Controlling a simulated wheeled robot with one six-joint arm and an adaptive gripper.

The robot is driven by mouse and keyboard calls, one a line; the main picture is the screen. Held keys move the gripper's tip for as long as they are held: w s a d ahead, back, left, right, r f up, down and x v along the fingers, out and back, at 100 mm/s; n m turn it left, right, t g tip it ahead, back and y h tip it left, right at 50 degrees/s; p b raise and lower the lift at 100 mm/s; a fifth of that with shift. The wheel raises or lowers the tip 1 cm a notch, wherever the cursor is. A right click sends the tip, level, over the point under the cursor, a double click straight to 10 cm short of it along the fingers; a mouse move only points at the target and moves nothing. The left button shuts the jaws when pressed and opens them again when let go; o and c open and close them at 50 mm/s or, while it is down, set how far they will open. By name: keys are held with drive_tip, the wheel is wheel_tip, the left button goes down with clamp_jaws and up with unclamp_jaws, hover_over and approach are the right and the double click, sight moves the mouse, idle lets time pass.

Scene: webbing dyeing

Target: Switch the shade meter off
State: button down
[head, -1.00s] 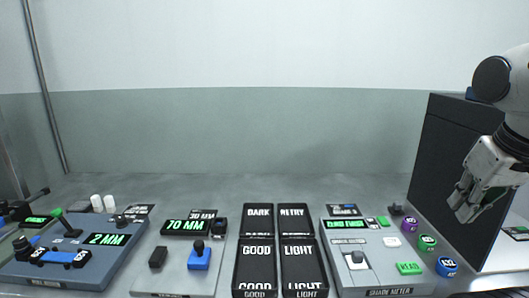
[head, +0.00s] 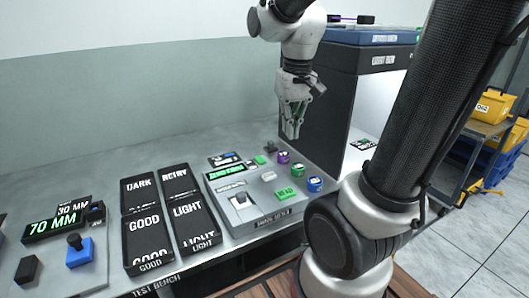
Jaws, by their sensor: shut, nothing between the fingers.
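The shade meter (head: 262,214) is a light grey panel on the bench in the middle of the head view, with its name on the front edge. It carries a lit green display (head: 227,170), a switch (head: 240,201) in a pale square plate, a white button (head: 268,176) and a green label (head: 287,194) that seems to read READY. The switch position is too small to tell. My gripper (head: 292,134) is shut and empty, pointing down above the back right of the meter, apart from it.
Purple, green and blue round pieces (head: 315,184) stand along the meter's right side. A dark cabinet (head: 318,110) rises behind them. Black trays marked GOOD (head: 147,240) and LIGHT (head: 195,222) lie to the left. My arm blocks the right foreground.

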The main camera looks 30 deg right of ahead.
sight(266, 162)
drive_tip(key=w+m+g, duration=0.1)
drive_tip(key=w+m, duration=1.2)
drive_tip(key=m, duration=0.2)
drive_tip(key=shift+w+d+f+m, duration=0.15)
drive_tip(key=shift+f+m, duration=0.05)
drive_tip(key=shift+m, duration=0.2)
drive_tip(key=shift+f, duration=0.1)
wheel_tip(266, 162, down, 14)
drive_tip(key=shift+r, duration=0.1)
drive_tip(key=shift+f, duration=0.3)
